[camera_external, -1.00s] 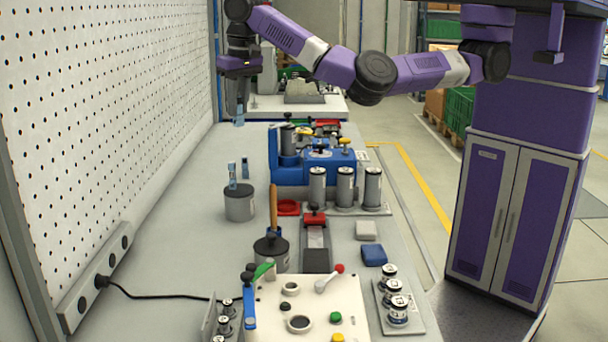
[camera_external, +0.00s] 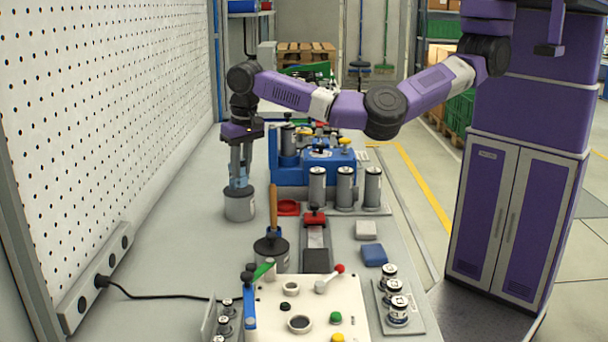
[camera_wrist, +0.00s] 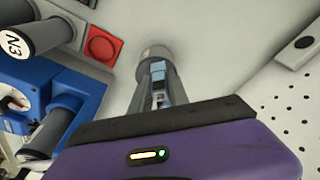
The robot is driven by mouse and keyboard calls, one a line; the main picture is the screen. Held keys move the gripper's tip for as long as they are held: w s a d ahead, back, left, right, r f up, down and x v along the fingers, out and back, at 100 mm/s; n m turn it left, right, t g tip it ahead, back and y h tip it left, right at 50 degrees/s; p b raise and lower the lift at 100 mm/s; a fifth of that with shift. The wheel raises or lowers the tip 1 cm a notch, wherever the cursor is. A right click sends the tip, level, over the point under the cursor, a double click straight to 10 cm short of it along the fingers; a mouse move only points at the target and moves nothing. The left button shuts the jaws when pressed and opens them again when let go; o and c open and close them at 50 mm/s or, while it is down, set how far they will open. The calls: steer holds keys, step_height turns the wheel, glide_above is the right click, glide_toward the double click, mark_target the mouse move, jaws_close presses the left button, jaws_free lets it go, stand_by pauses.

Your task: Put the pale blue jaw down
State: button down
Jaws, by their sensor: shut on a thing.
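The pale blue jaw (camera_wrist: 157,76) is between the fingers of my gripper (camera_wrist: 158,88), which is shut on it. In the external view my gripper (camera_external: 240,165) points straight down over a grey round chuck (camera_external: 239,205) on the bench by the pegboard. Pale blue (camera_external: 239,183) shows at the fingertips, right at the chuck's top. The fingers largely hide the held jaw and the other pale blue jaws on the chuck, and I cannot tell whether the held jaw touches the chuck. The chuck also shows in the wrist view (camera_wrist: 156,51), beyond the fingertips.
A wooden-handled tool (camera_external: 273,212) rises upright in front. The pegboard wall (camera_external: 110,110) is on the left. Bare bench (camera_external: 190,235) lies left of the chuck.

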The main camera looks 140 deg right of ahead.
steer(key=shift+f, duration=1.05)
steer(key=shift+f, duration=0.15)
steer(key=c, duration=1.3)
jaws_free()
steer(key=shift+o, duration=0.2)
step_height(320, 180, up, 12)
steer(key=a+b, duration=0.1)
steer(key=shift+a+b, duration=0.3)
steer(key=shift+a, duration=0.1)
